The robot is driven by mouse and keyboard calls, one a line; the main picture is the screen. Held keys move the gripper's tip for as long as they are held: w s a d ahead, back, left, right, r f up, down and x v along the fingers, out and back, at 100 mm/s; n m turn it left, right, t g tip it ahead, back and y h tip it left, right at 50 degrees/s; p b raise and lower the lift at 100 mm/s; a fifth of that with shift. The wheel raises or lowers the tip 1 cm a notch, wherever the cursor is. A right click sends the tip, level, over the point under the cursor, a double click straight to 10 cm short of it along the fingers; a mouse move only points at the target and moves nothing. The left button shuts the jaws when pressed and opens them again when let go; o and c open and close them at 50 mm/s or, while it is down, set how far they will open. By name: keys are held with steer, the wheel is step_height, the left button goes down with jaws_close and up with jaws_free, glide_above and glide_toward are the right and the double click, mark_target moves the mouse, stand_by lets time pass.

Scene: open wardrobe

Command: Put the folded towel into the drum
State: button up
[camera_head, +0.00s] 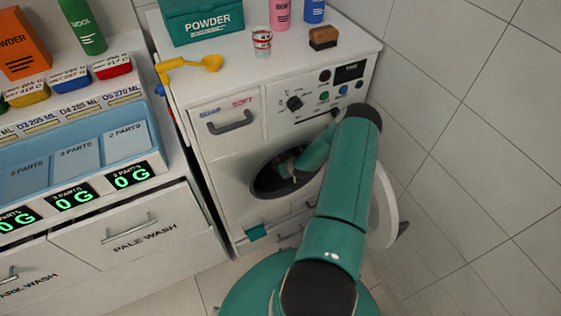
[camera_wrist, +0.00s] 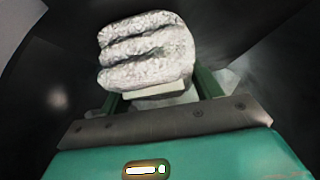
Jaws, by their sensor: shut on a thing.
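The folded towel (camera_wrist: 147,52) is white-grey, fluffy and in stacked layers in the wrist view. My gripper (camera_wrist: 160,90) is shut on it, with a green finger on each side. Dark curved walls of the drum (camera_wrist: 60,85) surround the towel and gripper. In the head view my arm reaches into the round opening of the drum (camera_head: 262,182) at the washer's front. The towel is hidden there. I cannot tell whether the towel touches the drum wall.
The washer's round door (camera_head: 384,205) stands open to the right, close beside my arm. A powder box (camera_head: 205,22), a can (camera_head: 262,41), a brush (camera_head: 323,37) and a yellow scoop (camera_head: 190,65) are on top of the washer. A counter with drawers (camera_head: 140,228) stands at left.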

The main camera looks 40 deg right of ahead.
steer(key=shift+w+a+f, duration=0.1)
steer(key=shift+w+f, duration=0.05)
steer(key=shift+w, duration=0.05)
steer(key=shift+s, duration=0.2)
steer(key=shift+f, duration=0.1)
steer(key=o, duration=1.1)
steer(key=shift+c, duration=0.2)
steer(key=shift+s+r, duration=0.1)
steer(key=shift+r, duration=0.2)
steer(key=v, duration=1.1)
steer(key=shift+s+a+r, duration=0.15)
steer(key=shift+s+r, duration=0.1)
steer(key=shift+s, duration=0.05)
